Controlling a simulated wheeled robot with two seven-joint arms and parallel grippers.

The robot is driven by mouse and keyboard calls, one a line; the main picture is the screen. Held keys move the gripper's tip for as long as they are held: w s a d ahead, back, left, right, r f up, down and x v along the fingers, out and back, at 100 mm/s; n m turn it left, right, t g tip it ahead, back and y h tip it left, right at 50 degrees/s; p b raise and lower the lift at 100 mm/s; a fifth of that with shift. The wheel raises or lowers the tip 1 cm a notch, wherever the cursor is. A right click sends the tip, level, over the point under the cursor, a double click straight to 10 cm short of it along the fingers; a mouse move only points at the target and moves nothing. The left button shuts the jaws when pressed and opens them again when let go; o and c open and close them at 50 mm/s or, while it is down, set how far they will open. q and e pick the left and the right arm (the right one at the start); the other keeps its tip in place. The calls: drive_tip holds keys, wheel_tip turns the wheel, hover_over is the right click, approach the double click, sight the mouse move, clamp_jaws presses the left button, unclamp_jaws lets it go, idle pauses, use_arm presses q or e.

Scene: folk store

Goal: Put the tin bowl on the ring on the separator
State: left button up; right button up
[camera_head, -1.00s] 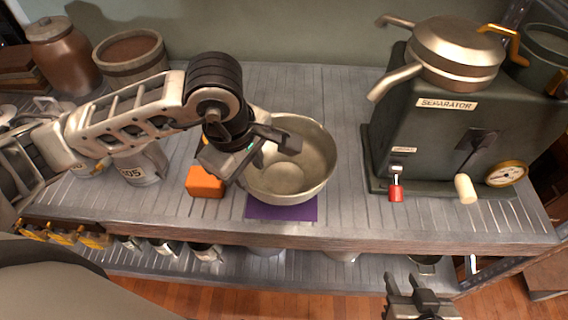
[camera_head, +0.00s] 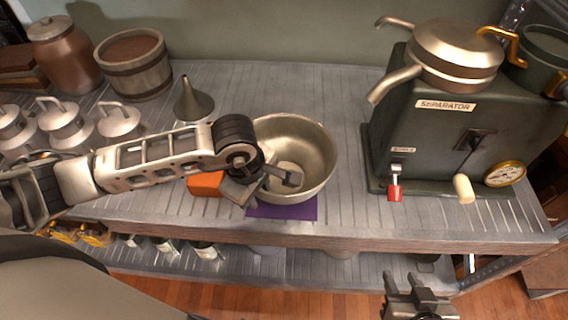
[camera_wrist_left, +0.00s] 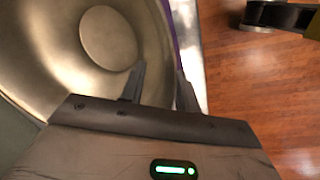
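The wide tin bowl (camera_head: 312,150) stands upright on a purple mat (camera_head: 290,212) on the shelf. My left gripper (camera_head: 275,182) is at the bowl's near left rim. In the left wrist view its fingers (camera_wrist_left: 160,80) are apart, one over the inside of the bowl (camera_wrist_left: 60,50) and one near the outer side of the rim. The dark green separator (camera_head: 425,135) stands to the right, with a metal dome and two spouts on top. A brass bracket (camera_head: 500,38) shows at its upper right; I cannot make out a clear ring. My right gripper (camera_head: 415,300) is low at the front, its fingers apart.
An orange block (camera_head: 206,183) sits left of the bowl, partly behind my left arm. A funnel (camera_head: 193,101), a wooden tub (camera_head: 134,65) and milk cans (camera_head: 65,122) stand at the left. A red-handled tap (camera_head: 394,190) and a crank (camera_head: 465,188) project from the separator. Shelf between bowl and separator is clear.

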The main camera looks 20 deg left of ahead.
use_arm(q)
clamp_jaws()
drive_tip(key=shift+s, duration=0.1)
use_arm(e)
drive_tip(key=shift+d, duration=0.15)
